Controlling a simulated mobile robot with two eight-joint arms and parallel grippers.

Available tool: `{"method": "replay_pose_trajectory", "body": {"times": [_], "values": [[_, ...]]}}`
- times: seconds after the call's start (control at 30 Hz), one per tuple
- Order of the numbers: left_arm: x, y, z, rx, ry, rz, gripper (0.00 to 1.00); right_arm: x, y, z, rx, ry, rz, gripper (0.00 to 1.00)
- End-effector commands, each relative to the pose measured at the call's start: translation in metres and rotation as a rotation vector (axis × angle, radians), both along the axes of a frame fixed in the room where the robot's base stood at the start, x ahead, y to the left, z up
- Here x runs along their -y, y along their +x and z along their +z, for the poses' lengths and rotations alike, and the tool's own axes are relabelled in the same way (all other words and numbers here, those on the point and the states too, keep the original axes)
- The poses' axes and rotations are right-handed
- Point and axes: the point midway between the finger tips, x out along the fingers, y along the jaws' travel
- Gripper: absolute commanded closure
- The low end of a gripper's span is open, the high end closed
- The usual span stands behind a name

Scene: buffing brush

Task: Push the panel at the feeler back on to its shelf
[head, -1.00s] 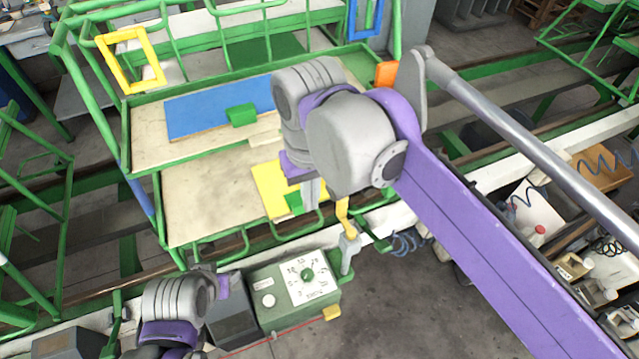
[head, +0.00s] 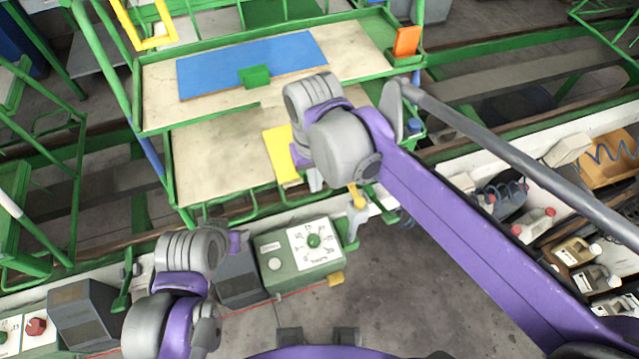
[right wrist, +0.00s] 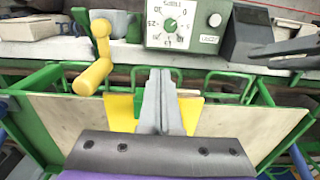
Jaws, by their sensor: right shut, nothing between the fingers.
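A yellow panel (head: 282,155) lies at the front of the lower shelf (head: 215,160) of the green rack. It also shows on both sides of my fingers in the right wrist view (right wrist: 188,112). The yellow feeler (head: 356,196) stands to the right of the panel in the head view; it is a bent rod in the right wrist view (right wrist: 94,62). My right gripper (head: 314,182) is shut and empty, its fingers (right wrist: 160,78) over the panel's front part. Whether they touch it cannot be told. My left arm shows at lower left; its gripper's fingers are not visible.
A blue panel (head: 250,65) with a green block (head: 255,76) lies on the upper shelf. A green control box (head: 300,258) with a dial stands before the rack. An orange piece (head: 407,41) is at the upper shelf's right corner. Bottles and bins (head: 575,250) stand at right.

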Motion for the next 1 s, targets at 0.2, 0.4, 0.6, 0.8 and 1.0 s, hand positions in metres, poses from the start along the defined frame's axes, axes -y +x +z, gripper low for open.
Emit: {"method": "replay_pose_trajectory", "body": {"times": [0.2,0.4,0.6,0.8,1.0], "values": [[0.0,0.001,0.002,0.002,0.0,0.0,0.5,-0.003,0.009,0.0,0.0,0.0,0.0,1.0],[0.0,0.001,0.002,0.002,0.0,0.0,0.5,-0.003,0.009,0.0,0.0,0.0,0.0,1.0],[0.0,0.001,0.001,0.001,0.0,0.0,0.5,-0.006,0.02,0.0,0.0,0.0,-0.001,1.0],[0.0,0.0,0.001,0.001,0.0,0.0,0.5,-0.014,0.045,0.0,0.0,0.0,0.0,1.0],[0.0,0.0,0.001,0.001,0.0,0.0,0.5,-0.015,0.048,0.0,0.0,0.0,0.0,1.0]]}}
